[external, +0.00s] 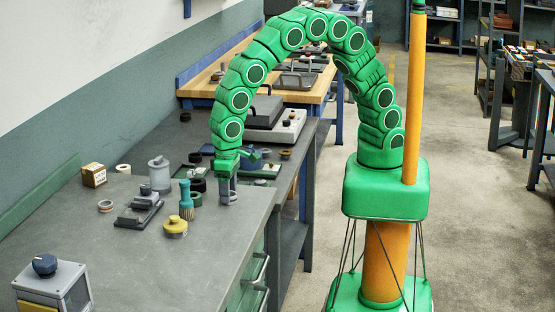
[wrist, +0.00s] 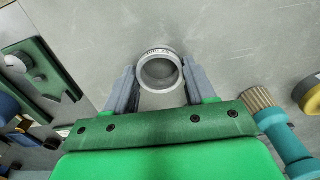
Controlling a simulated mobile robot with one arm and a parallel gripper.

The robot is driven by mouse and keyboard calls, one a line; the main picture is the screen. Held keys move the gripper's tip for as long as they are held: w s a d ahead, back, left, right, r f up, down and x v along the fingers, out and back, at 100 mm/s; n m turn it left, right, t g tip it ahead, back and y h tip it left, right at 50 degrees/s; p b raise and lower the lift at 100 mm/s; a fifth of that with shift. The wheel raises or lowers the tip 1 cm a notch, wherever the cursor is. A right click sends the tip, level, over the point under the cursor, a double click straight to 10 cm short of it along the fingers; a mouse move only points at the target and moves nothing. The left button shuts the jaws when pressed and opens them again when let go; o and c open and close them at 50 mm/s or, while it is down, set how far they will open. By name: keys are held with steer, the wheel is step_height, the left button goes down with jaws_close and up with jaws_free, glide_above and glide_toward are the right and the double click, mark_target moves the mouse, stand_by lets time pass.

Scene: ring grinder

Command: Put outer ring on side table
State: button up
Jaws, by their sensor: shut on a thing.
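The outer ring (wrist: 160,90) is a plain grey metal ring with dark lettering on its rim. In the wrist view it sits between the two grey fingers of my gripper (wrist: 160,81), which is shut on it. In the external view my gripper (external: 229,191) points down at the right edge of the grey workbench (external: 130,255). The ring is small there, and I cannot tell whether it touches the bench top. I cannot tell which surface is the side table.
A teal-handled brush (external: 185,195) and a yellow-topped round part (external: 175,227) stand just left of my gripper. A dark fixture (external: 138,214), a small ring (external: 105,206) and a cardboard box (external: 94,175) are farther left. The front of the grey bench is mostly clear.

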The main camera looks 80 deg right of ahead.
steer(key=shift+r, duration=0.6)
step_height(320, 180, up, 2)
steer(key=shift+r, duration=0.15)
steer(key=s+d+r, duration=0.9)
steer(key=s, duration=0.1)
steer(key=shift+s+d+r, duration=0.2)
steer(key=shift+r, duration=0.05)
steer(key=w+d+f, duration=0.3)
steer(key=w+d, duration=0.4)
steer(key=w, duration=0.3)
steer(key=w+d+f, duration=0.4)
steer(key=w+d, duration=0.3)
steer(key=w, duration=0.2)
steer(key=w+d+f, duration=0.3)
steer(key=w+d, duration=0.2)
steer(key=d, duration=0.4)
steer(key=w+d+f, duration=0.3)
steer(key=w+d, duration=0.1)
steer(key=d, duration=0.6)
steer(key=shift+w+f, duration=0.15)
steer(key=shift+w, duration=0.2)
